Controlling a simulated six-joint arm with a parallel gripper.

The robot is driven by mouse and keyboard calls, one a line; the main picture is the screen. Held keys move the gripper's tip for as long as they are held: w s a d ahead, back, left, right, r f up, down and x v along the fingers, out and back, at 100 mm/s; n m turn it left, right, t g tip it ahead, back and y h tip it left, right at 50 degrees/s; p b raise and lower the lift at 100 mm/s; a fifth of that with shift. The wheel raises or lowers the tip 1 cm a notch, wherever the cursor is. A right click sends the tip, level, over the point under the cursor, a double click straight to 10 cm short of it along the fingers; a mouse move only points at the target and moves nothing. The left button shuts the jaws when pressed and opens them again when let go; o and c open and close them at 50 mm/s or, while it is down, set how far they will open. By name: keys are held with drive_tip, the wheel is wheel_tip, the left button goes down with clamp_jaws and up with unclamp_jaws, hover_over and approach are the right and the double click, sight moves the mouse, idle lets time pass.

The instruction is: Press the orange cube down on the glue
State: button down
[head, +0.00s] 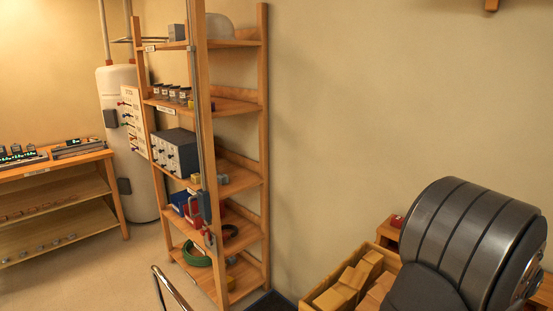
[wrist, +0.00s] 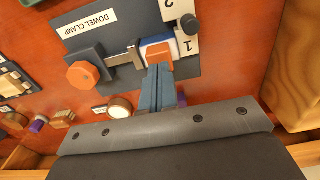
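The orange cube (wrist: 158,57) shows at the top middle of the wrist view, against a white and blue block (wrist: 158,42) at the dowel clamp. My gripper (wrist: 158,70) has its two blue-grey fingers side by side with no clear gap. Their tips are right at the cube's near side and seem to touch it; the cube does not appear to sit between them. The glue is not visible; whether the cube hides it I cannot tell. The head view shows neither the cube nor the gripper.
The grey dowel clamp plate (wrist: 110,60) carries an orange knob (wrist: 81,75) and a metal bar (wrist: 124,59). Number tags (wrist: 187,44) stand right of the cube. A wooden block (wrist: 290,65) is at the right. Small parts (wrist: 60,119) lie left.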

drive_tip(key=shift+f, duration=0.45)
idle(0.3)
drive_tip(key=shift+r, duration=0.15)
drive_tip(key=shift+r, duration=2.2)
drive_tip(key=shift+f, duration=0.15)
drive_tip(key=shift+f, duration=2)
drive_tip(key=shift+r, duration=0.1)
